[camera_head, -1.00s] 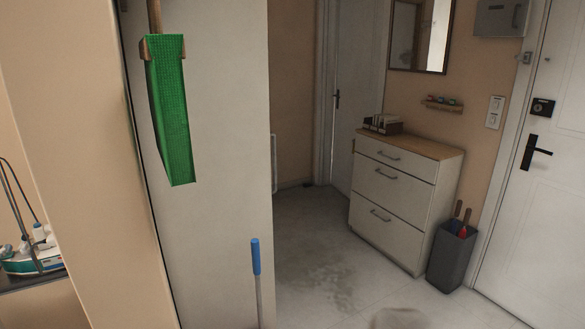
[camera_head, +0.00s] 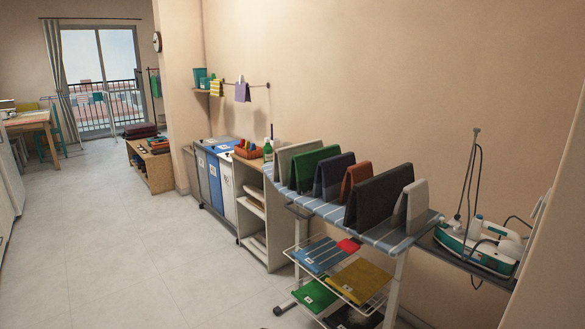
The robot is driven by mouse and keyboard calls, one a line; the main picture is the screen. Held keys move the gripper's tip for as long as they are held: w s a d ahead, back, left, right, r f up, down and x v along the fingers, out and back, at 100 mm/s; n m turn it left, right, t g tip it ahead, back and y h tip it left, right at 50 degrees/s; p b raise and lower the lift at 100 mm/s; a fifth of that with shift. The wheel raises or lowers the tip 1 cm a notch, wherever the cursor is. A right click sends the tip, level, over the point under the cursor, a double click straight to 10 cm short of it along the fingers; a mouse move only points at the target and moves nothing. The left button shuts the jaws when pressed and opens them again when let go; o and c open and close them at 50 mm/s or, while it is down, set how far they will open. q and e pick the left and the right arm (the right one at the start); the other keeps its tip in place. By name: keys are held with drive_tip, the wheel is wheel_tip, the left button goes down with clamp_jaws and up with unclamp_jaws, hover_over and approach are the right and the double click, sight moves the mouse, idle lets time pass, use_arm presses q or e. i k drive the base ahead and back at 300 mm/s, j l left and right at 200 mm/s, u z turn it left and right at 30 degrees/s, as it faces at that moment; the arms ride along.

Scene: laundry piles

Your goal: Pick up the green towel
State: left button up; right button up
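A dark green folded towel (camera_head: 313,168) stands like a tent on the striped ironing board (camera_head: 385,236), between a beige folded cloth (camera_head: 292,157) and a navy one (camera_head: 333,174). A brighter green folded cloth (camera_head: 314,296) with a small label lies on the low rack under the board. I cannot tell which of the two the task means. Neither gripper is in view.
More folded cloths, one rust (camera_head: 356,182), one black (camera_head: 380,200) and one pale grey (camera_head: 411,206), stand on the board. An iron (camera_head: 485,250) sits at its right end. Laundry bins (camera_head: 215,180) line the wall. The tiled floor (camera_head: 130,250) at left is clear.

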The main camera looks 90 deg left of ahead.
sight(302, 166)
drive_tip(key=u, duration=2.5)
drive_tip(key=i+j+u, duration=0.2)
drive_tip(key=k+l, duration=0.1)
